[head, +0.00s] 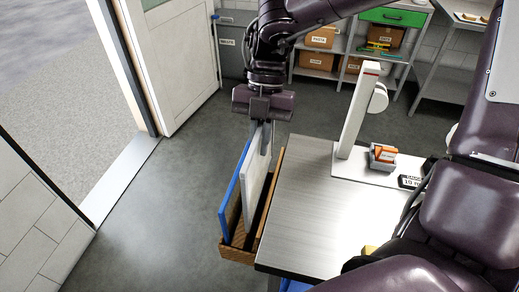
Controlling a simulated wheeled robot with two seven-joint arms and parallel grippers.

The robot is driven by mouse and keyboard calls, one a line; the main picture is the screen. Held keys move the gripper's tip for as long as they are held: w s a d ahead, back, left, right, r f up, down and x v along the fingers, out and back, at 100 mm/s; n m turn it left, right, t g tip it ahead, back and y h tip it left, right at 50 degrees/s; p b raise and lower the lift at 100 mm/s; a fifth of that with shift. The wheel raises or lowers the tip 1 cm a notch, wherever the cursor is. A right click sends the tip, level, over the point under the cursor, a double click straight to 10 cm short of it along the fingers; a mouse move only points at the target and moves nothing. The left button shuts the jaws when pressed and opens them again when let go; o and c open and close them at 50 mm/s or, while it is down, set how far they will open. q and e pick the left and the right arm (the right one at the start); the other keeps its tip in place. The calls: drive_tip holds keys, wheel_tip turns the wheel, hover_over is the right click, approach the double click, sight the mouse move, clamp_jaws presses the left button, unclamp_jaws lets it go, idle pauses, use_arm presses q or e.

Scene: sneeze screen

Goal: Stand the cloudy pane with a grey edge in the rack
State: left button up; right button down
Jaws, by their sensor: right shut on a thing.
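My right gripper (263,122) reaches down over the rack and is shut on the top of a cloudy whitish pane (254,188) with a grey edge. The pane is upright, and its lower part is between the sides of the wooden rack (237,255). I cannot tell whether it touches the rack's floor. A blue-edged pane (233,190) stands in the rack just left of it, leaning slightly. My left gripper is not in view.
The rack is at the left side of a steel table (312,192). On the table are a white post stand (354,115) and a small card holder (382,156). Shelves with boxes (319,37) stand behind. The floor at left is clear up to an open doorway.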

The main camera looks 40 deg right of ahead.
sight(259, 184)
drive_tip(key=shift+s+a, duration=0.1)
drive_tip(key=shift+s, duration=0.1)
idle(0.3)
drive_tip(key=shift+a+f+b, duration=0.1)
drive_tip(key=shift+f+b, duration=0.75)
drive_tip(key=shift+f, duration=0.05)
drive_tip(key=shift+f+b, duration=2.05)
drive_tip(key=shift+f, duration=0.4)
drive_tip(key=shift+f+b, duration=2.85)
drive_tip(key=shift+f, duration=0.3)
drive_tip(key=shift+f+b, duration=0.55)
drive_tip(key=shift+f, duration=0.1)
drive_tip(key=c, duration=1.5)
unclamp_jaws()
